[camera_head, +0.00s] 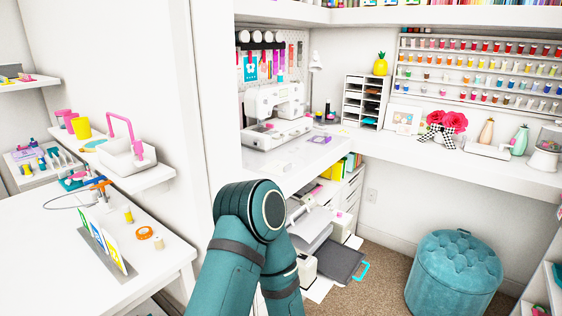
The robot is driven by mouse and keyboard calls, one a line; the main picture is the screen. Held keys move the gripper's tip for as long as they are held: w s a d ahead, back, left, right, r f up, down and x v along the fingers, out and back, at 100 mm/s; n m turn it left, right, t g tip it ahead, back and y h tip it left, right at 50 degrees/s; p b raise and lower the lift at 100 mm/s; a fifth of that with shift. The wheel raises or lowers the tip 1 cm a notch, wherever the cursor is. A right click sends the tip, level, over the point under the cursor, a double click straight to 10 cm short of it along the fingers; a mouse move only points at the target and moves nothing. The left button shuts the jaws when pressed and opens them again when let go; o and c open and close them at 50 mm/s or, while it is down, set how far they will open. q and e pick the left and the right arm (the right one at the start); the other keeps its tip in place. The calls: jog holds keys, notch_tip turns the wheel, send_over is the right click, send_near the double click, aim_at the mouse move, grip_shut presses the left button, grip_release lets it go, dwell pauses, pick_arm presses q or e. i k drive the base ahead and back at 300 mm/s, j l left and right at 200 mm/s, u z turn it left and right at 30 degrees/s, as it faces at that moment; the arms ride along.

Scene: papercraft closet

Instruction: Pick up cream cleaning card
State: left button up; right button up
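I cannot make out for certain which item is the cream cleaning card. Flat cards (103,232), with white, yellow and blue showing, stand upright in a grey holder (91,254) on the white table at the left. A small pale flat item (290,167) lies on the desk in front of the sewing machine; it is too small to identify. One teal arm of mine rises in the lower middle and hides part of the desk front and floor. Neither of my grippers shows.
The white left table (35,265) holds an orange tape roll (145,232) and small bottles. A sewing machine (275,115) stands on the corner desk. A printer (310,225) is below it. A teal tufted stool (453,270) stands at the right on carpet.

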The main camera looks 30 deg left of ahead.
aim_at(279, 167)
jog(key=i+l+u, duration=0.1)
jog(key=i, duration=0.35)
jog(key=i+l+u, duration=0.15)
jog(key=i, duration=0.3)
jog(key=i+l+u, duration=0.1)
jog(key=i, duration=0.3)
jog(key=l, duration=0.05)
